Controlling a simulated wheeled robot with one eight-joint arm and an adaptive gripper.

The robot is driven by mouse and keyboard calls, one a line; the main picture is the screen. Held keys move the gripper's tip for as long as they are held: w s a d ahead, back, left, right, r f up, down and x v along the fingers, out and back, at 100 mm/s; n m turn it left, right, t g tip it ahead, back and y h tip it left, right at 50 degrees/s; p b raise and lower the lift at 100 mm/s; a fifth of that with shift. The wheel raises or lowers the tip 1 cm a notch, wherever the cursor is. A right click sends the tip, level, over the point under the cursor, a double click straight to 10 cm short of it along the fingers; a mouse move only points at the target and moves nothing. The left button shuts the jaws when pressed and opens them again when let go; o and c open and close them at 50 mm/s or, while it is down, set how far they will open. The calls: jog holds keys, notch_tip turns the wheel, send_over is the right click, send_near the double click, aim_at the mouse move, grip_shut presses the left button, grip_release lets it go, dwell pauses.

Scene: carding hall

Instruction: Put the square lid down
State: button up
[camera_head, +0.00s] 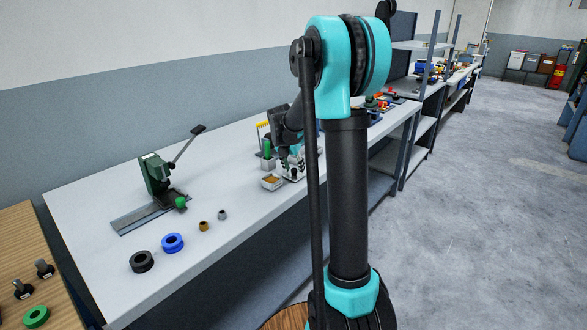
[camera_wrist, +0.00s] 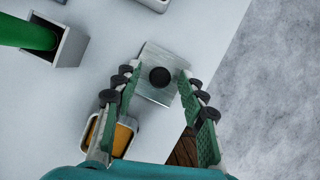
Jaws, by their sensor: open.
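The square lid (camera_wrist: 149,88) is a thin grey metal plate with a round black knob. In the wrist view it lies between and just beyond my fingertips, and looks flat on the white bench (camera_wrist: 90,98) close to its edge. My gripper (camera_wrist: 157,74) is open, with a green-padded finger on each side of the lid and a gap to the knob. A small open square box (camera_wrist: 89,149) with orange-yellow contents stands beside the left finger, partly hidden by it. In the head view my gripper (camera_head: 291,162) is low over the bench and the lid is hard to make out.
A grey holder with a green cylinder (camera_wrist: 30,34) stands at upper left in the wrist view. In the head view, a green lever press (camera_head: 158,180), a blue ring (camera_head: 172,243) and a black ring (camera_head: 142,261) are on the bench (camera_head: 90,205). The bench edge drops to floor at right.

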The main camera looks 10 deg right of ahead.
jog(key=v, duration=1.2)
jog(key=s+f+m+y, duration=0.1)
jog(key=s+f+m, duration=0.5)
jog(key=s+m, duration=0.3)
jog(key=s+a+f+m+y, duration=0.1)
jog(key=s+f+m, duration=0.5)
jog(key=s+m, duration=0.3)
jog(key=s+a+f+m, duration=0.1)
jog(key=s+f+m, duration=0.6)
jog(key=s+m, duration=0.3)
jog(key=s, duration=0.2)
jog(key=shift+s+a+t+y, duration=0.15)
jog(key=shift+s+t+y, duration=0.1)
jog(key=shift+t+y, duration=0.15)
